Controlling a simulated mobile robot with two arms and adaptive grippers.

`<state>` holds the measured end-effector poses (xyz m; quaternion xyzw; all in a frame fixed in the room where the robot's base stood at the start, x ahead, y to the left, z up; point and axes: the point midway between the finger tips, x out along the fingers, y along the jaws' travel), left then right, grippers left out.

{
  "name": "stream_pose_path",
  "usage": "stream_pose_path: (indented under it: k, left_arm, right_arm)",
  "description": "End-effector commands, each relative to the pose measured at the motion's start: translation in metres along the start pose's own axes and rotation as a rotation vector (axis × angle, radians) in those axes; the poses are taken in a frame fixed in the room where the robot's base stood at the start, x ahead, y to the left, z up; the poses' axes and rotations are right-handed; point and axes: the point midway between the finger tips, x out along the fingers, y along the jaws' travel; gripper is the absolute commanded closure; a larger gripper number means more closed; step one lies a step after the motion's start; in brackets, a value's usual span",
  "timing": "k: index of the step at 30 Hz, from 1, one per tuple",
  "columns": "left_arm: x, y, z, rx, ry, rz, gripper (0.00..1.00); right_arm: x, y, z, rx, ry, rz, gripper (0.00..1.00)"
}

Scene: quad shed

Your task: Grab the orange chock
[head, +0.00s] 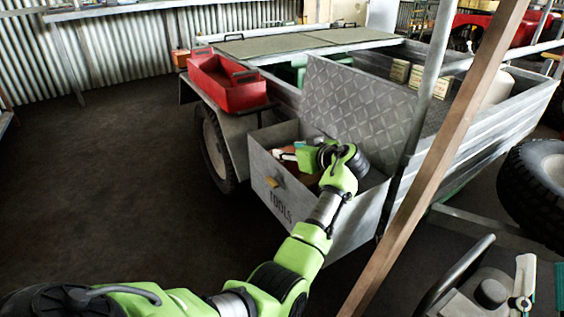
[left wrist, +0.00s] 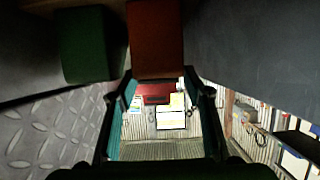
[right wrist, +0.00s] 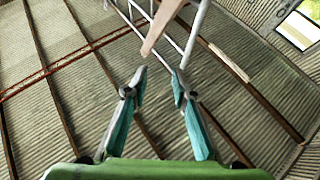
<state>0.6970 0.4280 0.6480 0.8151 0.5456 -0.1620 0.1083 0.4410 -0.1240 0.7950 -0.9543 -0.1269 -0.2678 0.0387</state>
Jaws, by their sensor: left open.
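An orange block, the orange chock (left wrist: 155,40), shows at the top middle of the left wrist view. It lies just past the fingertips, in line with the gap between them. In the head view my left gripper (head: 288,154) reaches down into the open metal toolbox (head: 285,205) marked TOOLS, and the arm hides much of the inside. In the left wrist view the left fingers (left wrist: 157,95) are spread, with nothing held between them. My right gripper (right wrist: 158,78) has its fingers apart and empty, facing the shed roof.
A green block (left wrist: 85,45) sits left of the chock. The toolbox's raised tread-plate lid (head: 355,105) stands behind my left gripper. A red tray (head: 228,85) rests on the trailer fender. A brown post (head: 435,170) crosses the right side. The floor at left is clear.

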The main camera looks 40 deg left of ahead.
Motion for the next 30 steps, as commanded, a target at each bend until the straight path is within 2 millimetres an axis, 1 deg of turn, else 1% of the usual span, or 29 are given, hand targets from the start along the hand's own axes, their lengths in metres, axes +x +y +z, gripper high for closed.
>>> stream_pose_path:
  k: [1,6,9,12,19,20,21,23,24,30]
  left_arm:
    - [0.007,0.000,0.001,0.000,0.001,0.000,0.54]
    - [0.025,0.001,0.001,0.001,0.000,0.000,0.54]
    - [0.032,0.001,0.000,0.001,0.001,0.001,0.54]
    - [0.035,0.001,0.000,0.001,0.000,0.001,0.54]
    - [0.035,0.001,0.000,0.001,0.000,0.002,0.54]
    - [0.035,0.001,0.000,0.001,0.000,0.002,0.62]
    - [0.035,0.001,0.000,0.001,0.000,0.002,0.72]
    - [0.035,0.001,0.000,0.001,0.000,0.002,0.88]
    - [0.035,0.001,0.000,0.001,0.000,0.002,0.89]
    - [0.034,0.001,-0.002,0.000,0.002,0.003,0.89]
  right_arm:
    - [-0.002,-0.001,-0.008,0.002,0.052,-0.002,0.75]
    - [-0.006,-0.004,-0.041,0.009,0.206,-0.008,0.75]
    - [-0.009,-0.005,-0.053,0.012,0.262,-0.010,0.75]
    - [-0.011,-0.006,-0.059,0.013,0.288,-0.011,0.75]
    - [-0.011,-0.006,-0.060,0.013,0.292,-0.011,0.75]
    - [-0.011,-0.006,-0.060,0.013,0.292,-0.011,0.75]
    - [-0.011,-0.006,-0.060,0.013,0.292,-0.011,0.75]
    - [-0.011,-0.006,-0.060,0.013,0.291,-0.011,0.75]
    - [-0.011,-0.006,-0.060,0.013,0.291,-0.011,0.75]
    - [-0.011,-0.006,-0.060,0.013,0.290,-0.011,0.75]
